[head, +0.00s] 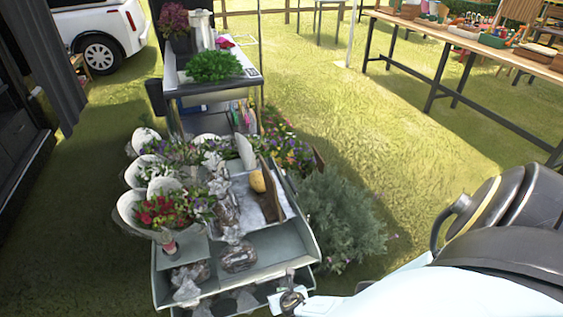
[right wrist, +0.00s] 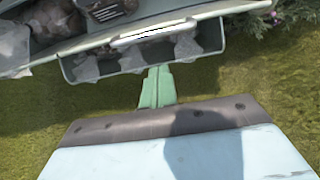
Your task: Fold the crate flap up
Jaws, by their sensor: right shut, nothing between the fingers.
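The grey-green crate (head: 308,243) stands low in the head view, with wrapped flowers and clear bags in it. Its front flap (head: 253,294) is a panel at the near side, below the crate rim, partly cut off by the picture's bottom edge. In the right wrist view the flap (right wrist: 80,70) crosses the upper part, below the crate's rim (right wrist: 60,47). My right gripper (head: 290,299) is at the flap's right part. Its fingers (right wrist: 158,69) are together and empty, with the tips at the flap's lower edge; I cannot tell whether they touch. My left gripper is out of view.
Bouquets (head: 165,207) fill the crate's left and back. A bushy grey-green plant (head: 345,222) stands right of the crate. A cart (head: 215,85) with potted plants is behind it. A long table (head: 480,55) stands at the upper right. Open grass lies between.

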